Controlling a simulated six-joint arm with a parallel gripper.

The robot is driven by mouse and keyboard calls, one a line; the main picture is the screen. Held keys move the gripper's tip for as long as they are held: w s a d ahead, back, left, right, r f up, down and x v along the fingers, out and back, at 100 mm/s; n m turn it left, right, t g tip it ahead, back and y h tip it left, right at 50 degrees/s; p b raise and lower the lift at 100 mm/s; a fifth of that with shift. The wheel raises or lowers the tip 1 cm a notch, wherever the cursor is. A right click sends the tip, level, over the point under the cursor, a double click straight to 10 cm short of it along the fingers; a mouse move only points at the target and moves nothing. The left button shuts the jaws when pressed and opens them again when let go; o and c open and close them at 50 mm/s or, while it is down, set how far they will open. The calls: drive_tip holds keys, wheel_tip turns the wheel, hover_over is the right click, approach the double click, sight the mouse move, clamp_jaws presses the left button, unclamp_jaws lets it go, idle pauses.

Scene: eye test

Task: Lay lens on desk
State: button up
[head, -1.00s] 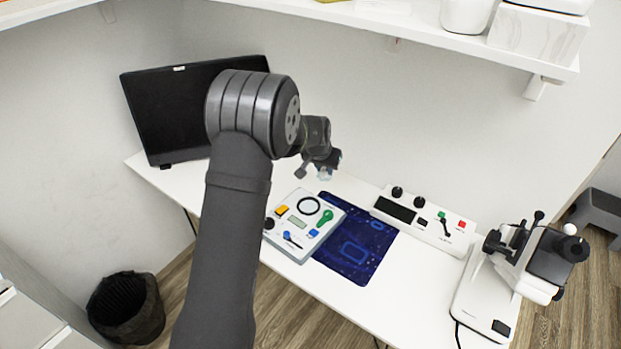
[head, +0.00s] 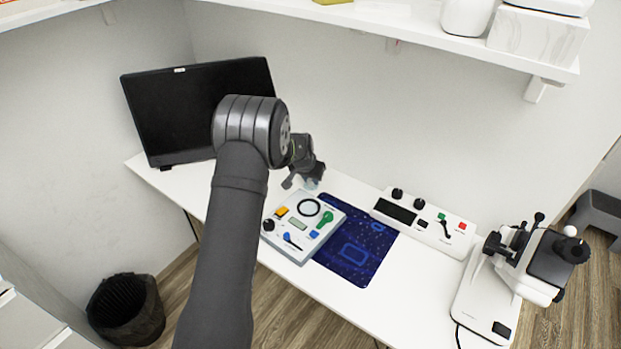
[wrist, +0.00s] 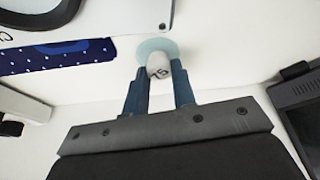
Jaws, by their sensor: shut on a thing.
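The lens is a pale, bluish, see-through disc (wrist: 152,47) with a short whitish knob, seen in the wrist view. My gripper (wrist: 159,80) is shut on the knob, one finger on each side. In the head view my gripper (head: 301,181) is low over the back part of the white desk (head: 412,292), behind the white control panel. The lens (head: 311,184) shows there as a small pale patch at the fingertips. I cannot tell whether it touches the desk.
The control panel (head: 299,252) and a dark blue patterned mat (head: 352,272) lie in front of my gripper. A monitor (head: 190,105) stands to the left. A control box (head: 425,228) and a microscope-like device (head: 475,300) stand to the right. A shelf (head: 420,30) overhangs the back.

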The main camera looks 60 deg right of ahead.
drive_tip(key=shift+f, duration=0.15)
drive_tip(key=o, duration=1)
drive_tip(key=v, duration=1.2)
drive_tip(key=shift+r, duration=0.25)
drive_tip(key=shift+d+f, duration=0.1)
